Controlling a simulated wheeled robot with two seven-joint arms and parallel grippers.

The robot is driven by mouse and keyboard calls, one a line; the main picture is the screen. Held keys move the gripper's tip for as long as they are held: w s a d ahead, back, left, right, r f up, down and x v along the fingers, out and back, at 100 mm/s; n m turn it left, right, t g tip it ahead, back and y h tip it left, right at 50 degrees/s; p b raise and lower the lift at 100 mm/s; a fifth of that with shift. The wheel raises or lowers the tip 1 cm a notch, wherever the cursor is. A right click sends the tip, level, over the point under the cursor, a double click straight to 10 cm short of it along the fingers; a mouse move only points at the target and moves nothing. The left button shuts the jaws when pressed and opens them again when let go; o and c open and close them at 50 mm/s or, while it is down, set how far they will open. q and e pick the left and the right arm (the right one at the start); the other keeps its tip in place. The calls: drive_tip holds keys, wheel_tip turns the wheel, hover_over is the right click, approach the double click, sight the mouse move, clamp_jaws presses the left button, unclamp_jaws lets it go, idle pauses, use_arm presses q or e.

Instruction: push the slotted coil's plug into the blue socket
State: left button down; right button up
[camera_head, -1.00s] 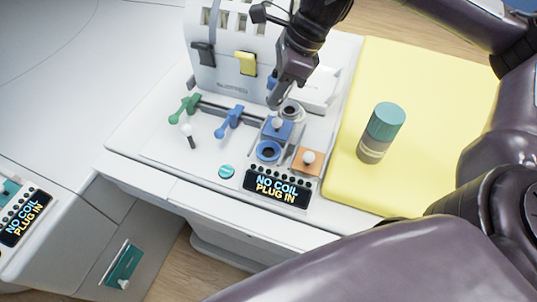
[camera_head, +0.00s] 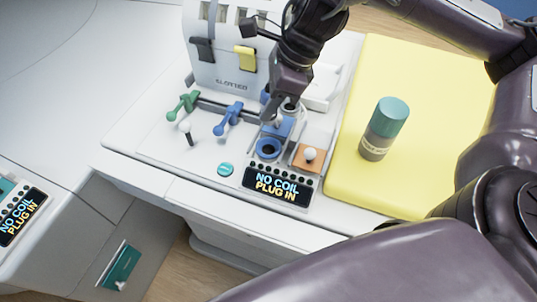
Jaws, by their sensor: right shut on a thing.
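The blue socket (camera_head: 268,148) is a blue ring with a dark hole, uncovered at the front. A blue block (camera_head: 284,130) with a pale knob sits just behind it. My right gripper (camera_head: 273,114) reaches down from above to this knob and appears shut on it; its fingers partly hide the contact. I cannot make out the coil's plug clearly. A bit of blue beside the gripper is mostly hidden. My left gripper is not in view.
Green (camera_head: 184,105) and blue (camera_head: 228,120) levers stand left, with a small stick (camera_head: 187,134). The display (camera_head: 276,186) reads "NO COIL PLUG IN". A teal-capped bottle (camera_head: 384,130) stands on the yellow mat (camera_head: 435,80).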

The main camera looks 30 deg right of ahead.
drive_tip(key=shift+w+f+b, duration=0.1)
drive_tip(key=shift+f+b, duration=2.75)
drive_tip(key=shift+f, duration=1.05)
drive_tip(key=shift+f+b, duration=1.35)
drive_tip(key=shift+f, duration=0.35)
drive_tip(key=o, duration=1.1)
drive_tip(key=p+v, duration=0.4)
drive_tip(key=v, duration=0.4)
drive_tip(key=shift+f, duration=0.1)
